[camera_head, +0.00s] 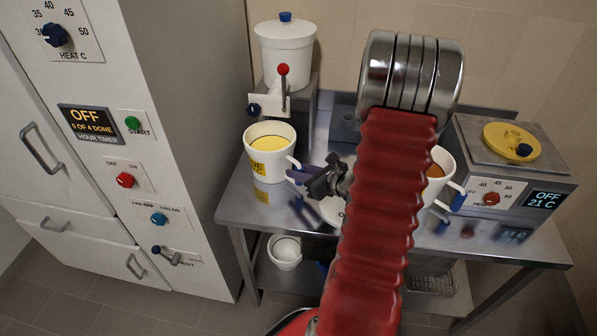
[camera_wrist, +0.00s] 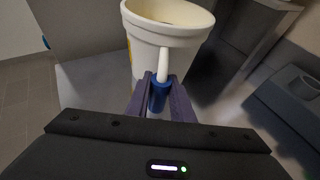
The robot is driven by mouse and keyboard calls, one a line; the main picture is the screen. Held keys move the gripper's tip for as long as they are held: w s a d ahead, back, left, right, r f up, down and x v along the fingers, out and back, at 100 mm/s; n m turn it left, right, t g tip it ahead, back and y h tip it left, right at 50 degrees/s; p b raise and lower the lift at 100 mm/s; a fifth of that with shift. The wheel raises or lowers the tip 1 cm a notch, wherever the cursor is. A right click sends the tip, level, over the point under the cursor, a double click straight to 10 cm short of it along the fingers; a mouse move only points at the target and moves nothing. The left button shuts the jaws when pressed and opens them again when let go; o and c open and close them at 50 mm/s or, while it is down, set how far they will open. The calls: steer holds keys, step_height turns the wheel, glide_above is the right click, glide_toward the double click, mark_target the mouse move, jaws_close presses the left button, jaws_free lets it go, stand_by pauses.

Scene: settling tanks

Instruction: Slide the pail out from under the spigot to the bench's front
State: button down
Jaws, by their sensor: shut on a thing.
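A white pail (camera_head: 262,165) with a yellow label and yellow contents stands upright on the steel bench (camera_head: 240,207), just below and in front of the spigot (camera_head: 268,107) of a white lidded tank. The spigot has a dark blue knob and a red-topped lever beside it. My gripper (camera_head: 298,175) is at the pail's right side. In the wrist view my gripper (camera_wrist: 158,97) is shut on the blue grip of the pail's handle (camera_wrist: 162,66). The pail (camera_wrist: 165,38) fills the top middle there.
A tall cabinet (camera_head: 175,70) borders the bench's left. Bench front left is clear.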

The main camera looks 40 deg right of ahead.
steer(key=c, duration=1.5)
jaws_free()
steer(key=shift+o, duration=0.2)
steer(key=shift+s, duration=0.1)
steer(key=v, duration=1.1)
steer(key=shift+s, duration=0.4)
steer(key=shift+r, duration=0.1)
